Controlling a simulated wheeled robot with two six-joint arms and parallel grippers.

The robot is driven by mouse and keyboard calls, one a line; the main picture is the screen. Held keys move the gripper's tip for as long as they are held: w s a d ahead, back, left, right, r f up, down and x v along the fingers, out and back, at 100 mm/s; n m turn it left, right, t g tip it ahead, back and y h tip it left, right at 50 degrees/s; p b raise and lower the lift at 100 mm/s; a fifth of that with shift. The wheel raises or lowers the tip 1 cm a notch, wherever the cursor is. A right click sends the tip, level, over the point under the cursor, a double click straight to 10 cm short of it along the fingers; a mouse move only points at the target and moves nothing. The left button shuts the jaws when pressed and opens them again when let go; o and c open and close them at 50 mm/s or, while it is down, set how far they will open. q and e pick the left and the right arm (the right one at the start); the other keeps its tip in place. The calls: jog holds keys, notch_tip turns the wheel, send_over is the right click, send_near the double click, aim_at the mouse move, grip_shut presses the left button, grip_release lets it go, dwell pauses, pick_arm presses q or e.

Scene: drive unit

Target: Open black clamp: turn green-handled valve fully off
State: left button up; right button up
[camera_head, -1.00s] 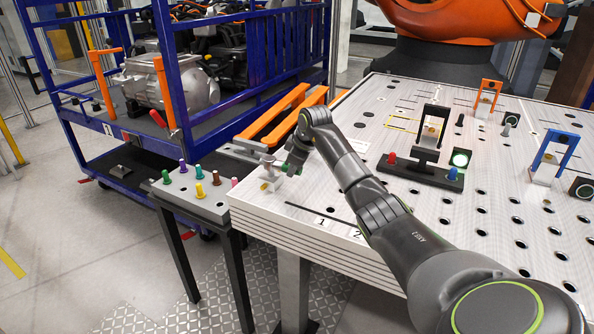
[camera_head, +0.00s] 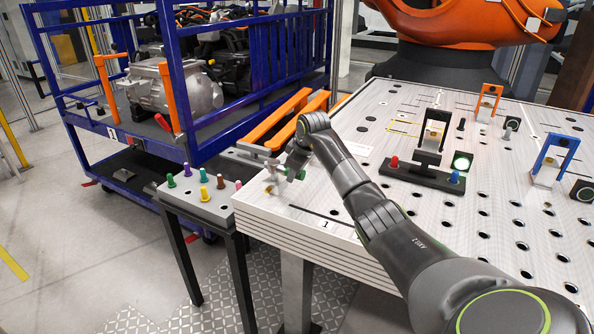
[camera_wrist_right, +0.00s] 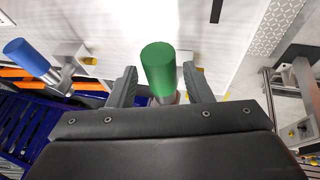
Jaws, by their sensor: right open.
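The green valve handle (camera_wrist_right: 159,72) is a green cylinder standing between the fingers of my right gripper (camera_wrist_right: 157,85) in the right wrist view. The fingers are open, one on each side of it, with a gap visible at the left finger. In the head view, my right gripper (camera_head: 290,172) is at the table's near left corner, and the green handle (camera_head: 300,174) shows only partly. The black clamp (camera_head: 434,132) stands upright on a black base on the table. My left gripper is out of view.
A blue-handled valve (camera_wrist_right: 27,57) stands left of the green one in the wrist view. The black base carries a red button (camera_head: 394,162) and a blue button (camera_head: 453,177). Orange (camera_head: 488,102) and blue (camera_head: 553,155) clamps stand farther right. A peg stand (camera_head: 213,207) adjoins the table's left side.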

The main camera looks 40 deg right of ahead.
jog(key=shift+o, duration=0.2)
jog(key=shift+f, duration=0.1)
jog(key=b+v, duration=0.4)
jog(key=v, duration=1.3)
jog(key=shift+r+b, duration=0.25)
jog(key=shift+b, duration=0.05)
jog(key=shift+s, duration=0.1)
